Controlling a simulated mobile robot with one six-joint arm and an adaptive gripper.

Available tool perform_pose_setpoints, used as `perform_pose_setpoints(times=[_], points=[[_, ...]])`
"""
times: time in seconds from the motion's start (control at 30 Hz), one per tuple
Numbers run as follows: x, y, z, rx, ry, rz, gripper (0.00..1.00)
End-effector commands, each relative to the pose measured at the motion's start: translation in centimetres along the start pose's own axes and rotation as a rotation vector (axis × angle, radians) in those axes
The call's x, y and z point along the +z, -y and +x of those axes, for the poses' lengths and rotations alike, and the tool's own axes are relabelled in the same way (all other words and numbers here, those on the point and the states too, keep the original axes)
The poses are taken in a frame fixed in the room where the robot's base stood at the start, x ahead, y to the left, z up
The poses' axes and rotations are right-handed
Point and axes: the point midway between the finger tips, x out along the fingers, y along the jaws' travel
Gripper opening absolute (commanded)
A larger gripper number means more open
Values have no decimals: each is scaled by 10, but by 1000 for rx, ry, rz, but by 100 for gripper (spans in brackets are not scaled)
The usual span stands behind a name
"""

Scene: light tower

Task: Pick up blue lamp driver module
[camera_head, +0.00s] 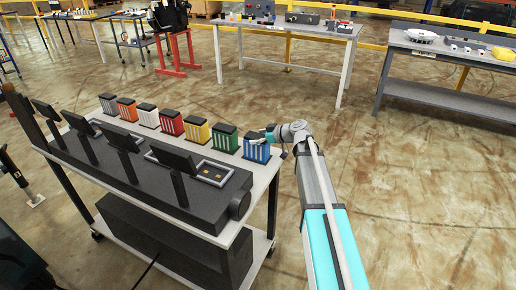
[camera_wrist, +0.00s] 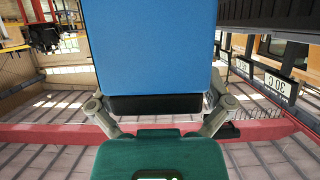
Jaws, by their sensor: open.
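The blue lamp driver module (camera_head: 257,152) stands upright at the right end of a row of coloured modules on the cart. It has a black top and pale vertical stripes. In the wrist view the blue module (camera_wrist: 150,50) fills the upper middle, with its black end toward my palm. My gripper (camera_wrist: 160,106) is open, with one grey finger on each side of that black end. I cannot tell whether either finger touches it. In the head view my gripper (camera_head: 271,136) is at the module's upper right, small and partly merged with it.
Black stands and a dark housing (camera_head: 150,175) occupy the cart's front. Open floor (camera_head: 420,180) lies to the right.

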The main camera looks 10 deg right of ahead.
Motion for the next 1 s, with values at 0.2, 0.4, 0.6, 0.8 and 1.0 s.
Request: perform_pose_setpoints(times=[0.2,0.4,0.6,0.8,1.0], points=[[0,0,0,0,0,0,100],[0,0,0,0,0,0,72],[0,0,0,-1,0,0,35],[0,0,0,-2,-2,0,16],[-1,0,0,-2,-1,0,16]])
